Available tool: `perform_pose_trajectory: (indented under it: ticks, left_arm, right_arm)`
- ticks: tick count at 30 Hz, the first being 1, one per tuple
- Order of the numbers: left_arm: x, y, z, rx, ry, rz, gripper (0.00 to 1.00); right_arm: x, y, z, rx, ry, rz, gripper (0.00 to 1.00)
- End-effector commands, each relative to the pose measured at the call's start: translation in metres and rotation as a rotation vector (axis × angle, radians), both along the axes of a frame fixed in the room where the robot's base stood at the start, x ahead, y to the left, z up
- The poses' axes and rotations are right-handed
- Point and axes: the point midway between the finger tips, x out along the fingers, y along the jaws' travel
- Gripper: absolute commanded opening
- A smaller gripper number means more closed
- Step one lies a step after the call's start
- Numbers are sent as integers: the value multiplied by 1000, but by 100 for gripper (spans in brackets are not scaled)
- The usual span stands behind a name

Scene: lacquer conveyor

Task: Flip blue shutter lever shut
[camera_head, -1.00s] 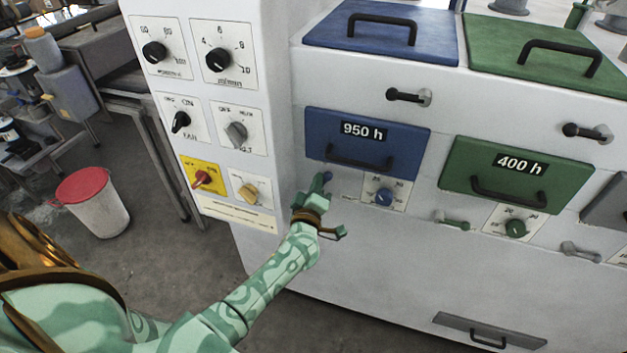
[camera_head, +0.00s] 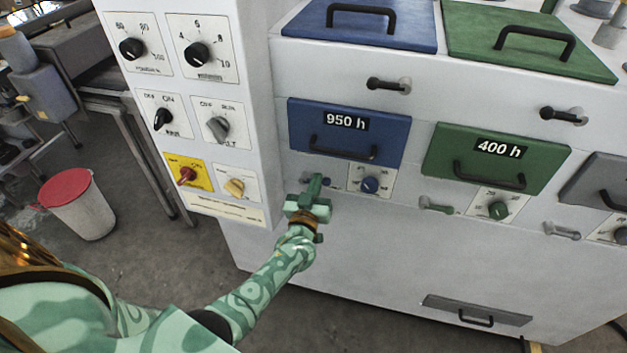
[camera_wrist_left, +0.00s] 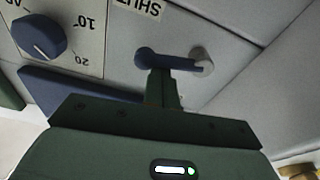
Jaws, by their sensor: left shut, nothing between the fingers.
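The blue shutter lever (camera_wrist_left: 178,62) shows in the left wrist view as a short blue bar. It runs from a grey pivot at the right to a round knob at the left, below a partly cut-off, upside-down SHUT label (camera_wrist_left: 138,8). My left gripper (camera_wrist_left: 162,88) is shut and empty. Its fingertips overlap the lever near the knob end; I cannot tell whether they touch. In the head view my left gripper (camera_head: 314,184) is at the white machine front, below the blue 950 h panel (camera_head: 301,128), and hides most of the lever. My right gripper is out of view.
A blue dial (camera_head: 370,185) sits right of the lever. A green panel (camera_head: 450,145), green lever (camera_head: 436,206) and green dial (camera_head: 498,210) lie further right. The control column (camera_head: 257,110) stands close on the left. A red-lidded bin (camera_head: 85,215) stands on the floor.

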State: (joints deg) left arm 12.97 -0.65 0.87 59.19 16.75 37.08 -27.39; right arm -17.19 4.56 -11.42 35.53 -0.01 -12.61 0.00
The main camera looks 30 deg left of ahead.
Motion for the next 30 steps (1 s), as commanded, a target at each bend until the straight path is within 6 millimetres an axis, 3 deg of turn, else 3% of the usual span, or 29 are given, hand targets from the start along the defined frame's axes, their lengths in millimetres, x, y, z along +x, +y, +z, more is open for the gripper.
perform_pose_trajectory:
  ticks: [12,30]
  left_arm:
    - [1,-3,-8,162,41,0,0]
    - [0,-3,-9,177,45,0,0]
  right_arm:
    - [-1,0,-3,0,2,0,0]
    - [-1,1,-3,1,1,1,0]
